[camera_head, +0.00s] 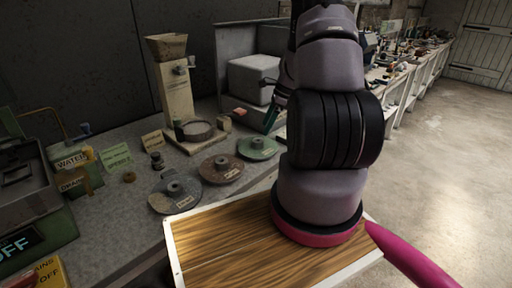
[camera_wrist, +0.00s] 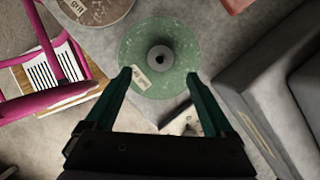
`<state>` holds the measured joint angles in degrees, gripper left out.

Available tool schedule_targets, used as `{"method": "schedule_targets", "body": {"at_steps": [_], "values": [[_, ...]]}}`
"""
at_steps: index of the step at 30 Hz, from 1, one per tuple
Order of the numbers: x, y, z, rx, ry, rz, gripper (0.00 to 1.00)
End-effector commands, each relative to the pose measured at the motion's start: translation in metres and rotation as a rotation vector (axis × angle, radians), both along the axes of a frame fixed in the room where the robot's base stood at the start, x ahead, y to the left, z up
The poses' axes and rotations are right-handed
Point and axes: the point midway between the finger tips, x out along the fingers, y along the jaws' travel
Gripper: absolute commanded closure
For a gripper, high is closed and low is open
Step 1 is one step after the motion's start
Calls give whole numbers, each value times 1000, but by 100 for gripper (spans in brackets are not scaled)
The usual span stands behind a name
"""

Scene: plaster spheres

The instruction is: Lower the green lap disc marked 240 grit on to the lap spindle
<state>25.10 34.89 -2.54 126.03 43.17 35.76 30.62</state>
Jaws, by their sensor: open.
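The green lap disc (camera_head: 268,153) lies flat on the grey bench, at the far right of a row of three discs. A label is on it, too small to read. In the wrist view the green disc (camera_wrist: 175,81) shows whole, with a grey raised hub and dark centre hole. My gripper (camera_wrist: 159,74) is open above it, a fingertip on each side of the hub over the disc's near part; they hold nothing. In the head view my gripper (camera_head: 271,117) is mostly hidden behind my arm, only a finger showing. I cannot make out the lap spindle.
A reddish-brown disc (camera_head: 231,174) and a grey disc (camera_head: 188,203) lie to the left. A hopper stand (camera_head: 176,95) with a round dish stands behind them. A grey box (camera_head: 252,77) stands near my arm. A machine (camera_head: 30,200) with water and drain tags is at far left.

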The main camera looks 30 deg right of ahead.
Motion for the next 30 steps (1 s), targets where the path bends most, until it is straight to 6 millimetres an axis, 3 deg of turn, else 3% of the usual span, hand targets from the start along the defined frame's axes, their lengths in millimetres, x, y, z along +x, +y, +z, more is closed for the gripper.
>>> {"method": "schedule_targets", "body": {"at_steps": [16, 25, 26, 30], "values": [[11, 23, -59, 0, 0, 2, 12], [13, 26, -64, -1, -2, 3, 12], [13, 25, -64, -1, -2, 3, 16], [13, 25, -64, -1, -2, 3, 69]]}}
